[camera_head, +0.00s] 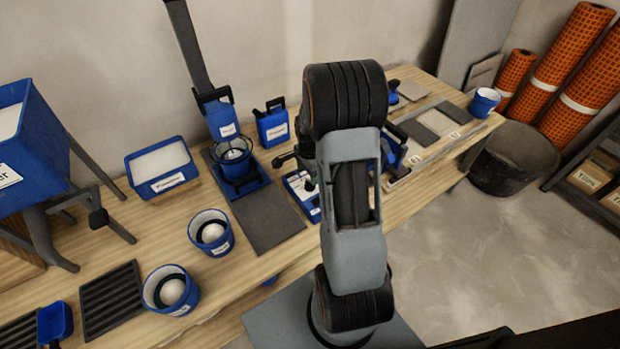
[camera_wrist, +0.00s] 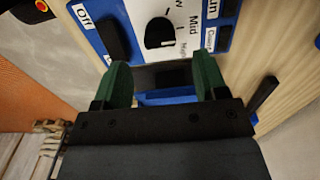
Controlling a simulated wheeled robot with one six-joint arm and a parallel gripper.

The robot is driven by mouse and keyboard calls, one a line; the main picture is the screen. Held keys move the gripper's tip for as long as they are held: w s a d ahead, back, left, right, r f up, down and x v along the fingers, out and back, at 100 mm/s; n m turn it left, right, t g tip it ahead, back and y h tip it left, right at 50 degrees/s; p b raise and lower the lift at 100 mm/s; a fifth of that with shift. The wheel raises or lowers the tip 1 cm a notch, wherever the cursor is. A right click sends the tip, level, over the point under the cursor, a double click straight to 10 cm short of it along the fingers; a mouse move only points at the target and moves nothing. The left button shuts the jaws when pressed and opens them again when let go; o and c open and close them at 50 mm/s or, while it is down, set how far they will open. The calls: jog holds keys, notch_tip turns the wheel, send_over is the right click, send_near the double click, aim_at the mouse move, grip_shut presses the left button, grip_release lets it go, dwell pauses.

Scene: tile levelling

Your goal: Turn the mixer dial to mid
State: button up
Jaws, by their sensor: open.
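The mixer control panel (camera_wrist: 140,14) is a white plate with blue edging, seen in the wrist view. Its black dial (camera_wrist: 158,33) has the marks "Mid" and what looks like "High" beside it, with a partly cut-off mark above. I cannot tell for sure which mark the dial points at. My gripper (camera_wrist: 163,72) is open, its two green fingers apart and empty, just below the dial in the picture and not touching it. In the head view the panel (camera_head: 299,190) lies on the bench, partly behind my arm; the dial is not clear there.
A black lever or switch (camera_wrist: 114,40) sits near the "Off" label, left of the dial. In the head view, the mixer stand with a blue bucket (camera_head: 235,158) is left of the panel, and a blue jug (camera_head: 272,126) stands behind. Two buckets (camera_head: 211,232) (camera_head: 171,290) stand at the front left.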

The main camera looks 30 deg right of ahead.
notch_tip(320, 180, up, 9)
jog(key=shift+p, duration=0.35)
dwell(0.6)
jog(key=s+a+r+n+t+p, duration=0.1)
jog(key=s+a+r+n+p, duration=0.3)
jog(key=s+a+r+n, duration=0.2)
jog(key=s+a+r+n+t+p, duration=0.2)
jog(key=s+a+r+n+p, duration=0.1)
jog(key=s+a+r+n, duration=0.4)
jog(key=a+r+n, duration=0.3)
jog(key=r+n, duration=0.2)
jog(key=shift+a+t+p, duration=0.25)
jog(key=shift+t+p, duration=0.05)
jog(key=shift+p, duration=0.05)
